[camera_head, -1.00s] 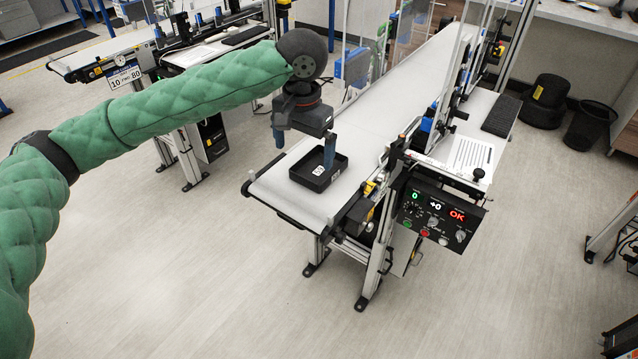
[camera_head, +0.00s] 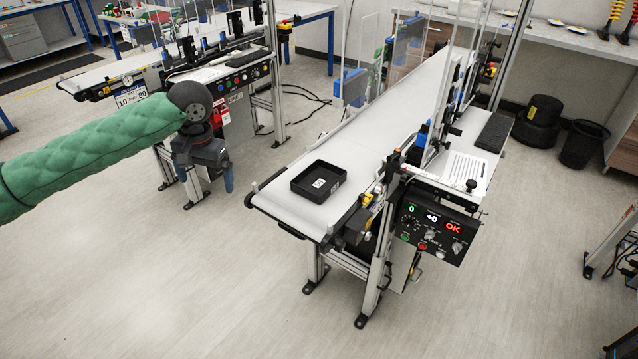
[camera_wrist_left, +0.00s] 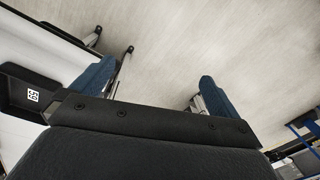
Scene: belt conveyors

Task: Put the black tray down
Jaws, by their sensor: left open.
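The black tray (camera_head: 318,181) sits flat on the near end of the white belt conveyor (camera_head: 345,150), with a white label on its near wall. My left gripper (camera_head: 208,188) is open and empty, off to the left of the conveyor and apart from the tray. The tray (camera_wrist_left: 22,95) also shows at the left edge of that view, partly hidden by the gripper body. My right gripper is not in view.
A control box (camera_head: 437,222) with lit displays is mounted on the conveyor's right side. A second conveyor (camera_head: 125,68) stands at the back left. A black bin (camera_head: 584,144) stands on the floor at the right. The floor in front is clear.

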